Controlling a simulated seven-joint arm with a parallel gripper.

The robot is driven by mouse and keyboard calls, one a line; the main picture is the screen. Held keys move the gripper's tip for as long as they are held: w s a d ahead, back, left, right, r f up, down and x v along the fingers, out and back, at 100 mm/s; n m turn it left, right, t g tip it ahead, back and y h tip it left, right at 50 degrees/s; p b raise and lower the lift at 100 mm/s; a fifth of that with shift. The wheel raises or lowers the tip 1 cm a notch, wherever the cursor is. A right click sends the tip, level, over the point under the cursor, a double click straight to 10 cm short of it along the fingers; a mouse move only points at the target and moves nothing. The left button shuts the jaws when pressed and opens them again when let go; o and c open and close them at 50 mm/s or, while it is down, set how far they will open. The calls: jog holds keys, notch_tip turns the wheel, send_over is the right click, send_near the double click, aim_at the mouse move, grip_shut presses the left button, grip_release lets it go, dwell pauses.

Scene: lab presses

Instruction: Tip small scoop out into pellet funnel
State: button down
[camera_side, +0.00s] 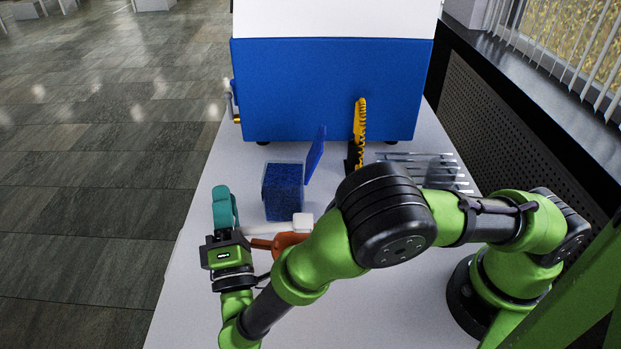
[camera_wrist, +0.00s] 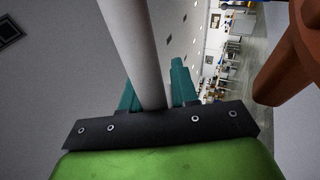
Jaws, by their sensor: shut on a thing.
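My gripper (camera_side: 225,208) has teal fingers and is over the left edge side of the table. In the wrist view my gripper (camera_wrist: 156,95) is shut on a pale grey rod, the handle of the small scoop (camera_wrist: 130,45). In the side view the scoop's white head (camera_side: 303,222) appears to the right of the fingers. An orange-brown piece, likely the pellet funnel (camera_side: 287,242), lies just below the head in the picture, partly hidden by my arm. It also shows at the right of the wrist view (camera_wrist: 290,62). The scoop's contents and exact tilt cannot be seen.
A clear box with blue granules (camera_side: 283,193) stands behind the scoop, with a blue panel (camera_side: 316,155) beside it. A blue and white machine (camera_side: 330,90), a yellow-and-black item (camera_side: 360,125) and several metal rods (camera_side: 430,170) are farther back. The table's left front is clear.

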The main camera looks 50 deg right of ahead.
jog(key=shift+s+d+f, duration=0.1)
jog(key=shift+d+f, duration=0.25)
notch_tip(320, 180, up, 6)
jog(key=m+g+y, duration=0.3)
jog(key=g+y, duration=1.1)
jog(key=g, duration=0.4)
jog(key=shift+a+r+m+y, duration=0.15)
jog(key=shift+a+m+y, duration=0.15)
jog(key=shift+m, duration=0.1)
jog(key=shift+d, duration=0.1)
dwell(0.4)
